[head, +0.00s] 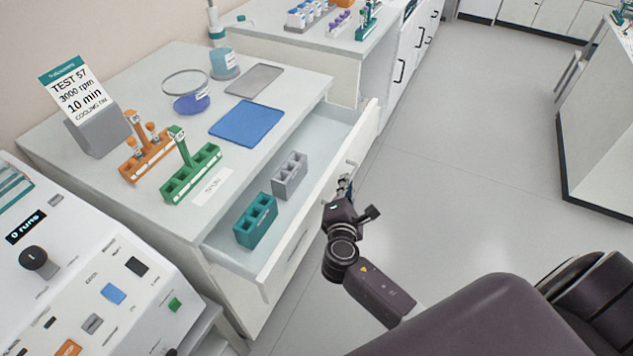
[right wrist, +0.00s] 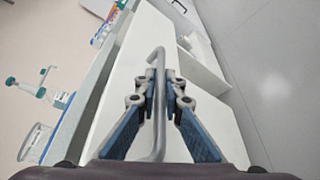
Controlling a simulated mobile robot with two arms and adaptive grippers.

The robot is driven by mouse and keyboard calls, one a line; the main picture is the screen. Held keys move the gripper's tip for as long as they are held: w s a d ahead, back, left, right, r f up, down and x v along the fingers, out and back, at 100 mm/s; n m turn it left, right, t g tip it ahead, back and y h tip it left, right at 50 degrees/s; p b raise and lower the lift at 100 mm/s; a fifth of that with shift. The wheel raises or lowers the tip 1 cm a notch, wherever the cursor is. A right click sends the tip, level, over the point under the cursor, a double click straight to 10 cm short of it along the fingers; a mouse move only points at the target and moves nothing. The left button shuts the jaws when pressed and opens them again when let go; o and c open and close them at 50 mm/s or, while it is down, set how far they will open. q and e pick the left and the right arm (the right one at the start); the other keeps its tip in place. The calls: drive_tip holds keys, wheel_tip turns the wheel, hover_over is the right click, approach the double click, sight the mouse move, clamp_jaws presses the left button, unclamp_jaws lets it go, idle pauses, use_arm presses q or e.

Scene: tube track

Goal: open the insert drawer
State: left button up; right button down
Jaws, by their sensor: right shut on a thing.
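The insert drawer (head: 318,212) is the top drawer of the white bench and stands pulled out, with its inside in view. A teal insert (head: 256,221) and a grey insert (head: 290,175) stand upright in it, apart from each other. My right gripper (head: 346,186) is at the drawer's front face. In the right wrist view the gripper (right wrist: 159,80) is shut on the metal bar handle (right wrist: 157,112), with a finger on each side of it. The handle is mostly hidden in the head view. My left gripper is not in view.
On the bench top are a green rack (head: 191,173), an orange rack (head: 146,160), a blue mat (head: 247,121), a grey mat (head: 255,79) and a sign (head: 76,90). A machine with knobs (head: 80,280) is at left. The floor (head: 470,170) right of the drawer is clear.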

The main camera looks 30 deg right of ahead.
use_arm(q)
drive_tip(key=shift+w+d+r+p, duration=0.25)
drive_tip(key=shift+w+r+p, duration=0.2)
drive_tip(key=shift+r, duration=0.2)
use_arm(e)
drive_tip(key=s+d, duration=0.9)
drive_tip(key=s, duration=0.2)
drive_tip(key=shift+s, duration=0.2)
drive_tip(key=c, duration=2.3)
unclamp_jaws()
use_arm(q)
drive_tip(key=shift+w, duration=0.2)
use_arm(e)
drive_tip(key=v, duration=1.2)
